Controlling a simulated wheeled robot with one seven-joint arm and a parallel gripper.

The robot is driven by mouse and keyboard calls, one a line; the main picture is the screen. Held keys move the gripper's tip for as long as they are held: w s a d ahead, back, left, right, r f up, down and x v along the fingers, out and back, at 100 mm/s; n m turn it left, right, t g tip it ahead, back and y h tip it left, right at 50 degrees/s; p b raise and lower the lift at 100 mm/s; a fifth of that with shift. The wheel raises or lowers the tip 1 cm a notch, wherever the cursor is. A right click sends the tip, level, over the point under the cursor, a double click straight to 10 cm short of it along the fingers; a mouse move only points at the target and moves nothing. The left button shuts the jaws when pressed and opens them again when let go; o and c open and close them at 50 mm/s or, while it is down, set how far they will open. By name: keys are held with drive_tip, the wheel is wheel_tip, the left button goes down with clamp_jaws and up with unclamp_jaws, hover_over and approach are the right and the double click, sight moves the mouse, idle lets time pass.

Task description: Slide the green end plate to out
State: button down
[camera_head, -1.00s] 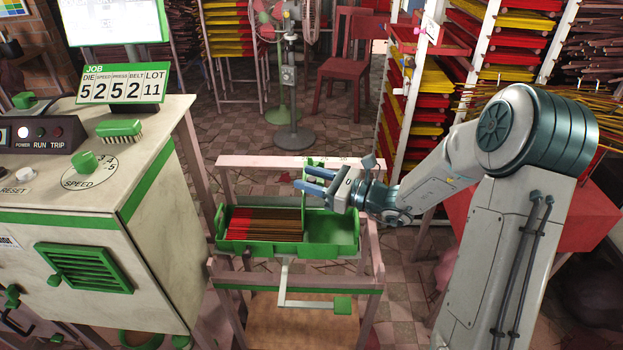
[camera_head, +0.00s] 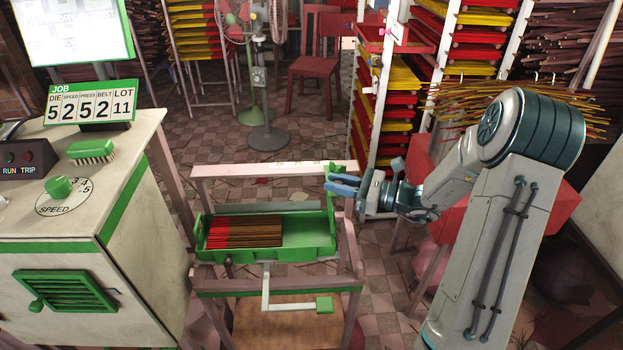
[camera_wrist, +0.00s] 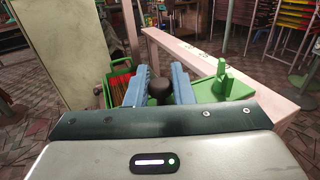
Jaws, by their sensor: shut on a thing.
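The green end plate (camera_head: 333,185) stands at the right end of the green tray (camera_head: 225,256), by the pale rail behind. In the wrist view its green upright piece (camera_wrist: 221,78) shows right of the fingers. My gripper (camera_head: 343,186) is at the plate's top, at the tray's right end. In the wrist view, my blue fingers (camera_wrist: 159,84) are closed about a dark round knob (camera_wrist: 159,92). The plate's lower part is partly hidden by the tray wall and my gripper.
Red-tipped brown sticks (camera_head: 245,232) lie in the tray's left part; its right part is bare. The pale rail (camera_head: 240,170) has small marks. A machine cabinet (camera_head: 140,215) stands left. A red box (camera_head: 470,195) and stick racks stand right.

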drive_tip(key=shift+s+d, duration=0.1)
drive_tip(key=shift+d, duration=1.65)
drive_tip(key=c, duration=1.3)
unclamp_jaws()
drive_tip(key=v, duration=0.7)
drive_tip(key=shift+d, duration=0.25)
drive_tip(key=shift+s+a, duration=0.1)
